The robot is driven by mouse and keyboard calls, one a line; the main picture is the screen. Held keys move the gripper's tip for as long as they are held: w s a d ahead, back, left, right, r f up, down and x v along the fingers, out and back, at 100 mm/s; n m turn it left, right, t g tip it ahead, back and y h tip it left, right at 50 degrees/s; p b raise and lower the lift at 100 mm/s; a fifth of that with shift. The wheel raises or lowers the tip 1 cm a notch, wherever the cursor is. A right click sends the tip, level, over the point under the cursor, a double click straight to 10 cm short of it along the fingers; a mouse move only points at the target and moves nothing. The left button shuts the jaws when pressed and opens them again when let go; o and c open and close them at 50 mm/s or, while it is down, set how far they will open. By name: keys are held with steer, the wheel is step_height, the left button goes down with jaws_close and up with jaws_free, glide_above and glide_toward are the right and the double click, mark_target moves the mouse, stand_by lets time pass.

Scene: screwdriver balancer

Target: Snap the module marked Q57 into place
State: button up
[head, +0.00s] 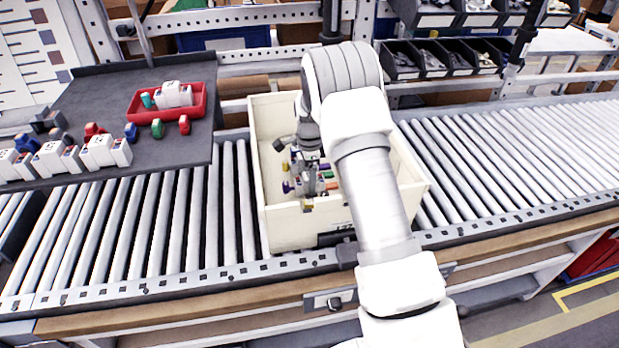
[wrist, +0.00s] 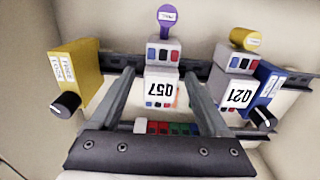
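The module marked Q57 (wrist: 162,88) is a white block with a purple round tag on top, at the dark rail (wrist: 205,70) in the wrist view. Its label reads upside down. I cannot tell whether it is fully seated. My gripper (wrist: 159,75) is open, with one finger on each side of Q57 and a narrow gap showing beside it. In the head view my gripper (head: 308,165) reaches down into the cream bin (head: 285,235), and my arm hides much of the bin.
White module Q21 (wrist: 237,82) with a yellow tag and a blue module (wrist: 268,92) stand close on the right. A yellow module (wrist: 75,80) is at left. A coloured block row (wrist: 172,128) lies below. A red tray (head: 140,116) sits on the grey table.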

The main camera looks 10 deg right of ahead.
step_height(320, 180, up, 18)
steer(key=p, duration=0.1)
steer(key=shift+f, duration=0.25)
stand_by(0.5)
step_height(320, 180, up, 12)
steer(key=p, duration=1.1)
steer(key=s+r+n+t, duration=0.1)
steer(key=s+r+n, duration=0.3)
steer(key=s+r, duration=0.4)
steer(key=s+r+n+t, duration=0.2)
steer(key=s+r+n, duration=0.35)
steer(key=s, duration=0.35)
steer(key=s+f+n+t, duration=0.2)
steer(key=s+n, duration=0.6)
steer(key=s, duration=1)
steer(key=shift+s+t+b, duration=0.2)
steer(key=shift+t+b, duration=0.1)
